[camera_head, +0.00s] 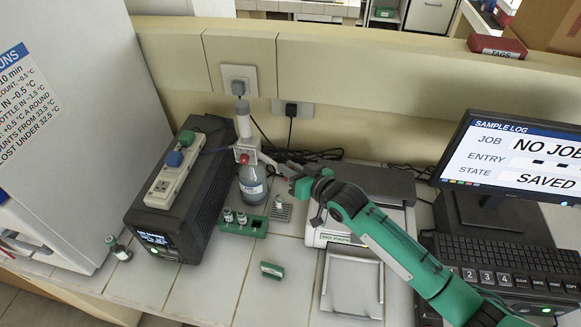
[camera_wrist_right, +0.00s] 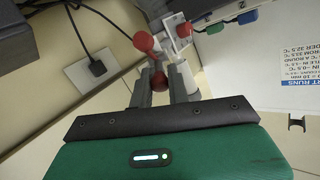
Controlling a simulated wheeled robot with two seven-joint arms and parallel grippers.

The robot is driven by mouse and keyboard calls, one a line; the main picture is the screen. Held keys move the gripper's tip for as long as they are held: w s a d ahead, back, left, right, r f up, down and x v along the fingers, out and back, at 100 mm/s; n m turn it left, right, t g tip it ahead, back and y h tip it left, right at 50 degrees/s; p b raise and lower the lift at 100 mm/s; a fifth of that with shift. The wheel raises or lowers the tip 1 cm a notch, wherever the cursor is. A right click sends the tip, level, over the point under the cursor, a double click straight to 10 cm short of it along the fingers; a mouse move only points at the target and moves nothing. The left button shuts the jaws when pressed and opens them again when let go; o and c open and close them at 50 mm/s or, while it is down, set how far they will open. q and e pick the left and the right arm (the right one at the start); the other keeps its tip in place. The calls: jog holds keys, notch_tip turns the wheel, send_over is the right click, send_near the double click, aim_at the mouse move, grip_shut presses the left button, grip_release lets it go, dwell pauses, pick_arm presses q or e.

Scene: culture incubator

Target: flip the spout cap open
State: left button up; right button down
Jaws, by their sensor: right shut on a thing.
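A bottle-top dispenser stands on a bottle (camera_head: 252,190) of grey-blue liquid at the back of the bench. Its upright white barrel (camera_head: 243,122) rises above a head with red parts (camera_head: 243,158). My right gripper (camera_head: 262,158) reaches in from the right at the height of this head. In the right wrist view, my right gripper (camera_wrist_right: 159,88) is shut on a small round red cap (camera_wrist_right: 158,79), which appears to be the spout cap. Whether the cap is tilted is too small to tell. My left gripper is not in view.
A green rack (camera_head: 245,228) with vials stands in front of the bottle. A black box (camera_head: 190,205) with a power strip (camera_head: 171,172) is to the left. A balance (camera_head: 340,238) lies below my right arm, and a monitor (camera_head: 515,150) stands right.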

jog(key=c, duration=1.3)
grip_release()
jog(key=shift+c, duration=0.2)
jog(key=shift+s+d, duration=0.25)
jog(key=b+v, duration=0.5)
jog(key=v, duration=0.8)
jog(key=shift+s, duration=0.1)
